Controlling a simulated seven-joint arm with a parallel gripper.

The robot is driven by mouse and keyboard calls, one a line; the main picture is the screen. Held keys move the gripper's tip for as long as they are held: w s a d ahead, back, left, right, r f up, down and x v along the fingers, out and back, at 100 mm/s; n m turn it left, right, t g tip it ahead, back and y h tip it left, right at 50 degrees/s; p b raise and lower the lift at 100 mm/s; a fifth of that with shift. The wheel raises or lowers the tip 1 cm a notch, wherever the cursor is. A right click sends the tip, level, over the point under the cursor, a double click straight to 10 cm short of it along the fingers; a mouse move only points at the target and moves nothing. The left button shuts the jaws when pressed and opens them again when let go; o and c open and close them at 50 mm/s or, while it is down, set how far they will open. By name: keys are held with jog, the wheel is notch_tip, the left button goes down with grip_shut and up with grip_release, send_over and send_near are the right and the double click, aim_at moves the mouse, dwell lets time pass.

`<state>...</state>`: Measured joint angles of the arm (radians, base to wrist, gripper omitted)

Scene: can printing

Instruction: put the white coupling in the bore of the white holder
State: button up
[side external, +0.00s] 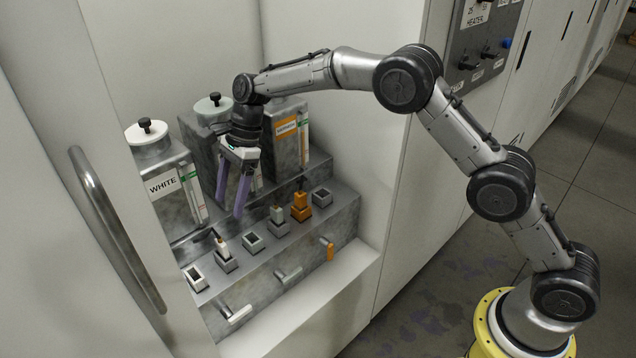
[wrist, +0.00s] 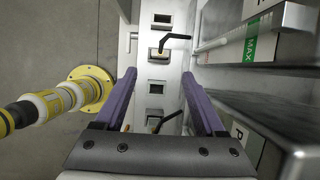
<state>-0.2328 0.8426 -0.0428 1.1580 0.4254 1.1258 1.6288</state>
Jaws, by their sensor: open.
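The white holder (side external: 195,278) is a small square block with a white rim and a dark open bore, at the near left end of the step. The coupling that looks white (side external: 221,245), with a reddish mark at its top, stands upright in a grey holder (side external: 225,262) just right of it. In the wrist view, a holder with a dark opening (wrist: 162,18) is at the top, and a coupling with a black handle (wrist: 175,39) is below it. My gripper (side external: 232,203) is open and empty, fingers pointing down, above and apart from the couplings. Its purple fingers also show in the wrist view (wrist: 159,76).
A grey-green coupling (side external: 277,213) and an orange coupling (side external: 300,207) stand farther right; other holders look empty. Levers project from the step's front face. Tanks, including one labelled WHITE (side external: 163,186), stand close behind. A door handle (side external: 115,230) is at the left.

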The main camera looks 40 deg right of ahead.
jog(key=s+d+r+n+t+h, duration=0.1)
jog(key=s+d+r+n+t, duration=0.1)
jog(key=s+d+r+n, duration=0.45)
jog(key=s+d+r+n+t+h, duration=0.1)
jog(key=s+d+r+n, duration=0.2)
jog(key=s+d+r, duration=0.6)
jog(key=s+d+f+n+t+h, duration=0.1)
jog(key=s+d+n, duration=0.2)
jog(key=s, duration=0.8)
jog(key=s+d+f+n+t+h, duration=0.1)
jog(key=s+d+n, duration=0.2)
jog(key=s, duration=0.9)
jog(key=shift+s+f+n+t, duration=0.3)
jog(key=shift+f+n, duration=0.1)
jog(key=shift+n, duration=0.85)
